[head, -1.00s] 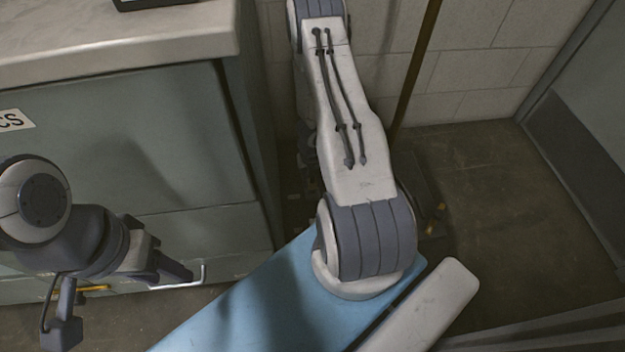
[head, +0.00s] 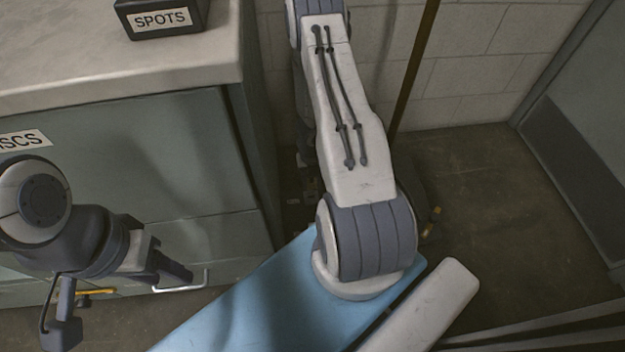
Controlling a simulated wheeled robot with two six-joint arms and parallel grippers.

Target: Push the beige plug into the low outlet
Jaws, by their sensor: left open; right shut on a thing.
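My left gripper (head: 120,300) hangs at the lower left, open and empty, in front of the cabinet's lower drawers. My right arm (head: 350,130) reaches away up the middle of the picture. Its gripper does not show, so I cannot see what it holds. I see neither the beige plug nor the low outlet. My arm covers part of the wall and floor in the middle.
A grey-green cabinet (head: 150,150) with a pale worktop (head: 60,60) stands on the left. A dark box labelled SPOTS (head: 160,20) sits on the worktop. A pale block wall (head: 470,60) is behind. The floor (head: 480,200) right of my arm is mostly clear, up to a grey door (head: 590,130).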

